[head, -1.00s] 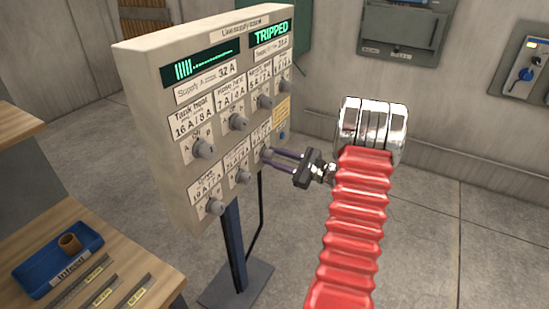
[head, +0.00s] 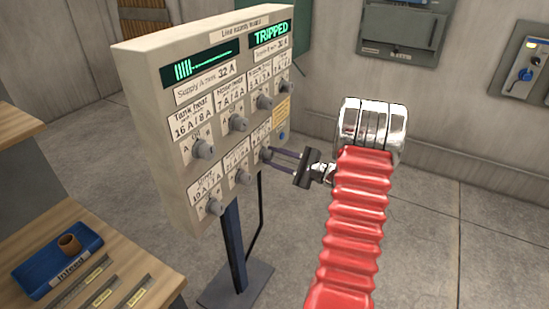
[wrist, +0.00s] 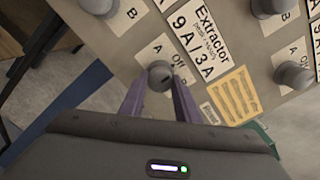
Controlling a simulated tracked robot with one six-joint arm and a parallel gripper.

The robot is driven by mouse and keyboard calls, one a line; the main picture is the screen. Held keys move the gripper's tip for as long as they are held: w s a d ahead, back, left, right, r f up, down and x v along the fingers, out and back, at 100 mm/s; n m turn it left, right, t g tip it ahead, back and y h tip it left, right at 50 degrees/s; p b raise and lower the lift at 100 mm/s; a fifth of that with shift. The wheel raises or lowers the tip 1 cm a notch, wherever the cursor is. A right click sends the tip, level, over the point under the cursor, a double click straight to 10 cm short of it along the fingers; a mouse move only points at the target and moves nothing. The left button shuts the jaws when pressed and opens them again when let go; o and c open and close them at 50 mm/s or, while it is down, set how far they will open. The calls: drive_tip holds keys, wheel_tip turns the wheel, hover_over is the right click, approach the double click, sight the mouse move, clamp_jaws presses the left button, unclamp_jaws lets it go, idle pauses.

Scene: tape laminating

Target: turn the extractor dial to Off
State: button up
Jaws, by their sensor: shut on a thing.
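The extractor dial (wrist: 160,74) is a small round grey knob below the "Extractor" label (wrist: 203,36) in the wrist view. "A" and "Off" are printed beside it. A short dark mark shows on its face, but I cannot tell which setting it points to. My gripper (wrist: 158,88) has one purple finger on each side of the dial and is shut on it. In the head view the dial (head: 265,155) is at the lower right of the beige supply panel (head: 150,100), and my gripper (head: 272,154) reaches it from the right.
Several similar knobs surround it, including one (head: 243,176) close on the left. A green display reads "TRIPPED" (head: 271,33). A bench with a blue tray (head: 35,285) stands at lower left. The floor on the right is clear.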

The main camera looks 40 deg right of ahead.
drive_tip(key=o, duration=1)
drive_tip(key=shift+o, duration=0.2)
drive_tip(key=v, duration=1.3)
drive_tip(key=shift+s, duration=0.4)
